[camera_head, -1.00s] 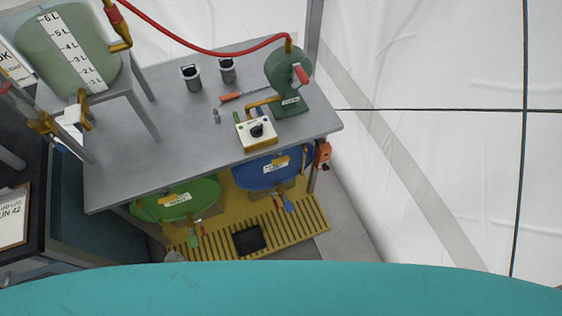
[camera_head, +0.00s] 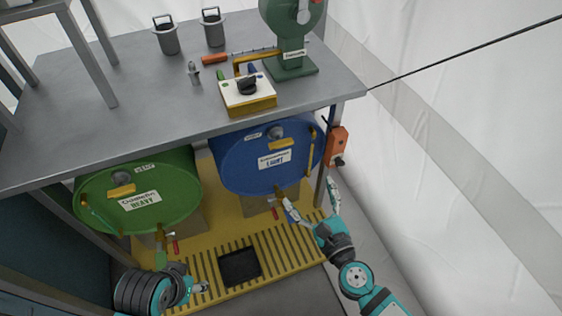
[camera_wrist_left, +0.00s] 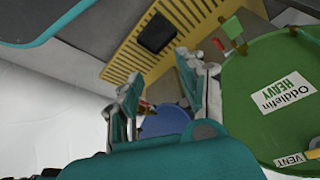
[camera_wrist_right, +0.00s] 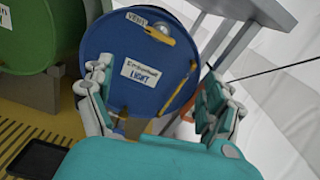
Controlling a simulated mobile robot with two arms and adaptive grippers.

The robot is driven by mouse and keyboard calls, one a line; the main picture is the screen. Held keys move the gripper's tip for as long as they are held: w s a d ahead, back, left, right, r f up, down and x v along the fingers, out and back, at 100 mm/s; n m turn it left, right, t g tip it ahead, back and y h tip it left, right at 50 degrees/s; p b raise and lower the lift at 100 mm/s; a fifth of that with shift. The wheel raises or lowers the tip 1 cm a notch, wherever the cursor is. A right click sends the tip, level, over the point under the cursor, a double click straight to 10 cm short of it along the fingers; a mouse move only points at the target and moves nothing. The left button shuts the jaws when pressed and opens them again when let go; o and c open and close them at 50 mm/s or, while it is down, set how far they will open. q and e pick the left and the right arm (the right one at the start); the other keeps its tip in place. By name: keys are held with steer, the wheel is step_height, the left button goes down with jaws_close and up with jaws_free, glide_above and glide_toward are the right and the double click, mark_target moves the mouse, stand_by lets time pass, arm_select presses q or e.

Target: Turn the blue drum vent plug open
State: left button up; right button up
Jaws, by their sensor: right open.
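The blue drum (camera_head: 240,170) lies on its side under the bench, its round face toward me, with a "LIGHT" label. Near its top edge is a grey round plug (camera_head: 276,133) beside a small "VENT" label; in the right wrist view the plug (camera_wrist_right: 161,28) is at the upper part of the face. My right gripper (camera_head: 312,197) is open and empty in front of the drum's lower right, below the plug. In the right wrist view its fingers (camera_wrist_right: 160,88) stand apart. My left gripper (camera_wrist_left: 168,95) is open and empty, low near the green drum (camera_wrist_left: 242,110).
The green "HEAVY" drum (camera_head: 180,205) lies left of the blue one. A yellow slatted tray (camera_head: 205,262) is below. The bench top (camera_head: 130,115) overhangs both drums. An orange box (camera_head: 338,146) hangs by the right bench leg. Taps stick out at the drums' bottoms.

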steer(key=m, duration=0.2)
glide_toward(282, 145)
steer(key=x, duration=0.8)
steer(key=shift+d+f, duration=0.1)
steer(key=shift+f, duration=0.2)
steer(key=shift+b+x, duration=0.35)
steer(key=shift+x, duration=0.7)
arm_select(q)
steer(key=shift+w+d+r+t, duration=0.2)
steer(key=shift+w+r+t, duration=0.25)
steer(key=shift+w, duration=0.15)
steer(key=shift+w+d+r+t, duration=0.2)
steer(key=shift+w+r+t, duration=0.25)
steer(key=shift+w, duration=0.15)
arm_select(e)
steer(key=shift+w+a, duration=0.25)
steer(key=shift+w, duration=0.25)
steer(key=c, duration=1.2)
